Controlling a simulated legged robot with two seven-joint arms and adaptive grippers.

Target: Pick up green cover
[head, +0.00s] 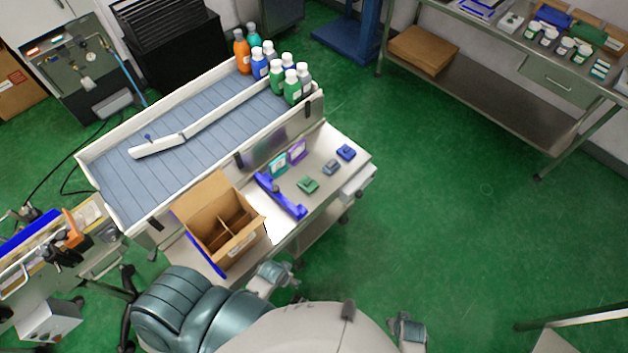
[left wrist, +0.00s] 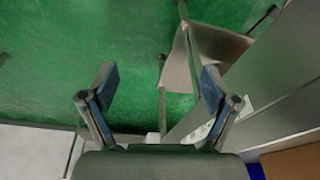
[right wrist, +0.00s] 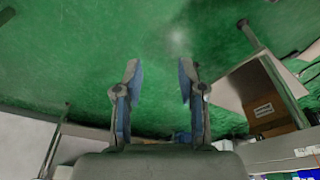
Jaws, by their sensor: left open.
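A small green cover (head: 308,184) lies on the white work shelf at the front of the conveyor in the head view. A teal upright panel (head: 278,163) stands a little behind it, so green-toned parts sit close together. My left gripper (left wrist: 158,76) is open and empty in the left wrist view, with floor and a grey panel beyond its fingers. My right gripper (right wrist: 160,68) is also open and empty, with green floor between its fingers. Both are apart from the cover, which I cannot make out in either wrist view.
A blue bracket (head: 281,196) lies just left of the cover. A grey-blue piece (head: 330,167) and a blue piece (head: 346,152) lie to its right, a purple panel (head: 297,151) behind. An open cardboard box (head: 190,203) stands left. Several bottles (head: 276,78) stand on the conveyor (head: 205,108).

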